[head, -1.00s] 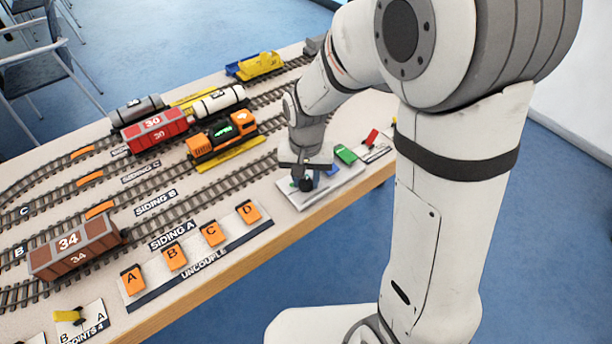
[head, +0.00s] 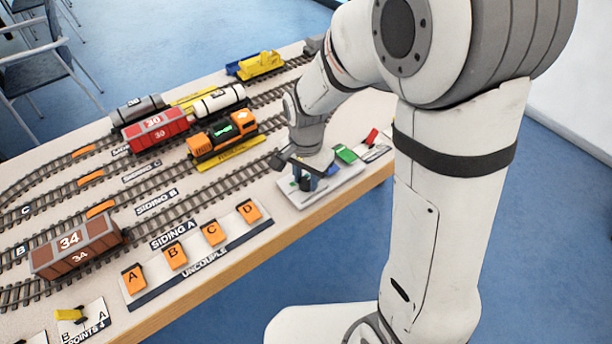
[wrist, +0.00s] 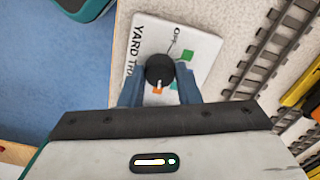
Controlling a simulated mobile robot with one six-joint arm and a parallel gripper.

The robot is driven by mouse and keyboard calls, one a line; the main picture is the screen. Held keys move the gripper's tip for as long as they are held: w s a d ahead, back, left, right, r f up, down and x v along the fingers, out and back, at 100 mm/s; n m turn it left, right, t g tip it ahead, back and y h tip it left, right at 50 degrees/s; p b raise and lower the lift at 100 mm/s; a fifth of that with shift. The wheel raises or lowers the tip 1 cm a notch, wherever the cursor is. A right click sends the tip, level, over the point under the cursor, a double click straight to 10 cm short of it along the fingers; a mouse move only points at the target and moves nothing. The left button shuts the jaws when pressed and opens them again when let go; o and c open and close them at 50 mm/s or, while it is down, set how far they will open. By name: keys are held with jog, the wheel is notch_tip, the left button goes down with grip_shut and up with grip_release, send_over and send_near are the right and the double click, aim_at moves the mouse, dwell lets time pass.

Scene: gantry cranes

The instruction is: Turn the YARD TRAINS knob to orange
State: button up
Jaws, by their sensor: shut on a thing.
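The YARD TRAINS panel (wrist: 207,42) is a white plate with a round black knob (wrist: 160,68). In the wrist view the blue fingers of my gripper (wrist: 160,74) stand on either side of the knob and are shut on it. The knob's white pointer points down in the picture, at the orange mark (wrist: 157,91) between the fingers. A green mark (wrist: 187,55) lies to the upper right, near the OFF label (wrist: 177,35). In the head view my gripper (head: 304,176) is down over the panel (head: 296,198) at the table's front edge; the knob is mostly hidden there.
The orange UNCOUPLE buttons (head: 212,233) are to the left. Tracks with an orange locomotive (head: 221,134), a red wagon (head: 155,130) and a brown wagon (head: 76,248) lie behind.

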aim_at(308, 182)
jog(key=shift+w, duration=0.1)
jog(key=o, duration=1)
jog(key=shift+c, duration=0.2)
jog(key=shift+r, duration=0.1)
notch_tip(308, 182, up, 8)
jog(key=shift+f+p, duration=0.15)
jog(key=shift+p, duration=0.35)
jog(key=shift+d+r, duration=0.2)
jog(key=shift+r, duration=0.05)
jog(key=s+d+r+n+t+p, duration=0.2)
jog(key=s+d+r+n+p, duration=0.5)
jog(key=s+d+r, duration=0.5)
jog(key=shift+s+r+t, duration=0.3)
jog(key=shift+s+r, duration=0.15)
jog(key=shift+r, duration=0.05)
